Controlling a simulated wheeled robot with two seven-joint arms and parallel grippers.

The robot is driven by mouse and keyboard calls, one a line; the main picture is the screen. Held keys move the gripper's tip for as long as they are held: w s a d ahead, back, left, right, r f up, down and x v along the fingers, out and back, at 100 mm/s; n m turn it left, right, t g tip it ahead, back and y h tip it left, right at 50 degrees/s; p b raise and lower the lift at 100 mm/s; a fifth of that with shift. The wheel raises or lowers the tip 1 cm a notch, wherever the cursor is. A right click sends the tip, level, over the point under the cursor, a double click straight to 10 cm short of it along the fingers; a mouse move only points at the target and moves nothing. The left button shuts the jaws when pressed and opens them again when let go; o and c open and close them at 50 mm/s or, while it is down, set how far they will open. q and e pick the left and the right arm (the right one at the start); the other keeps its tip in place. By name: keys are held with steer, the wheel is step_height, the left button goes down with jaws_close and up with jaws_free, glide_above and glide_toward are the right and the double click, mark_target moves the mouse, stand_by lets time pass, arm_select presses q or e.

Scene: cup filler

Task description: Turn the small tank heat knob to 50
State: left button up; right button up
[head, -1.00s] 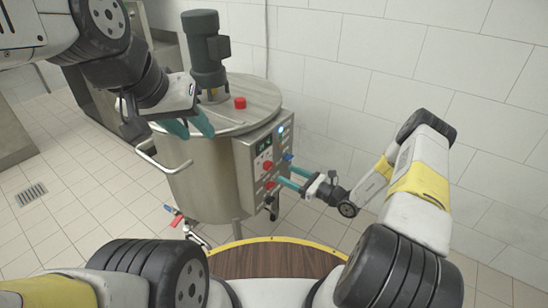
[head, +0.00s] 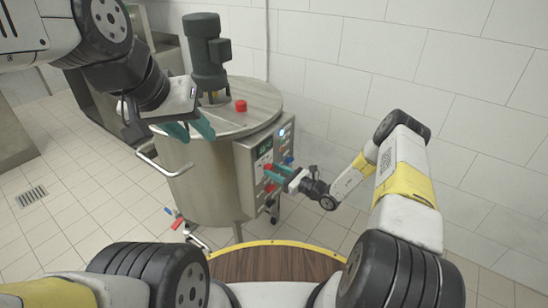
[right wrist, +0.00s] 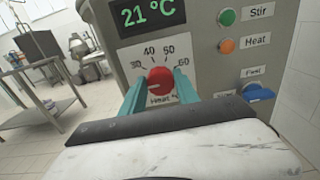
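The small tank (head: 205,185) is a steel vessel with a control panel (head: 243,165) on its right side. In the right wrist view the red heat knob (right wrist: 160,78) sits on a white dial (right wrist: 133,55) marked 30, 40, 50 and 60. A pale mark on the knob points to the lower left, below the 30. My right gripper (right wrist: 160,92) is open, with one teal finger on each side of the knob. Contact with the knob cannot be told. My left gripper (head: 192,130) is open and empty over the tank's lid edge.
The green display (right wrist: 147,10) reads 21 °C. Green Stir (right wrist: 226,17) and orange Heat (right wrist: 226,45) buttons and a blue handle (right wrist: 258,92) lie right of the dial. A motor (head: 206,55) and red button (head: 240,106) are on the lid.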

jaws_close()
steer(key=shift+m, duration=0.3)
steer(key=m, duration=0.5)
steer(key=shift+w+d, duration=0.1)
steer(key=m, duration=0.6)
steer(key=shift+f, duration=0.1)
steer(key=m, duration=0.6)
steer(key=shift+w+d+f, duration=0.1)
steer(key=shift+f, duration=0.05)
steer(key=m, duration=0.6)
steer(key=shift+f, duration=0.1)
